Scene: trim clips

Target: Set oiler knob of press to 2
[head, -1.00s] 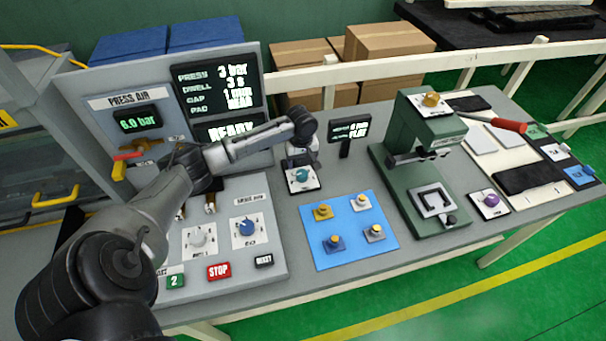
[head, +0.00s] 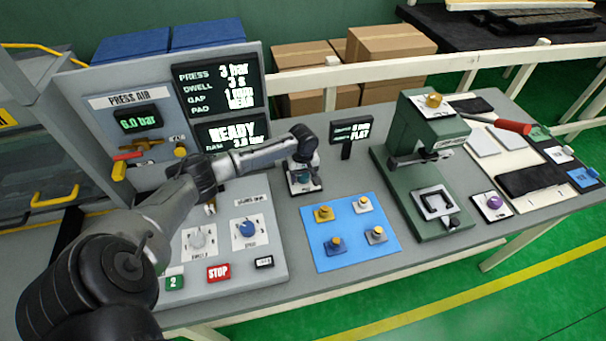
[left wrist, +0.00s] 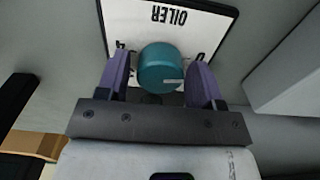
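The oiler knob (left wrist: 160,68) is a teal round knob on a white plate (left wrist: 203,18) marked OILER, seen upside down in the left wrist view. A pale mark shows on its side toward the right of that view. The scale figures are mostly hidden. My left gripper (head: 303,178) is over the oiler plate in the head view. In the left wrist view its purple fingers (left wrist: 160,82) stand either side of the knob, open, with a small gap on each side. My right gripper is in neither view.
Left of the oiler is the press panel with a blue knob (head: 247,229), a grey knob (head: 198,240) and a red STOP button (head: 218,272). A small display (head: 351,130) stands behind right. A blue mat (head: 352,232) with several clips and a green press (head: 425,140) lie to the right.

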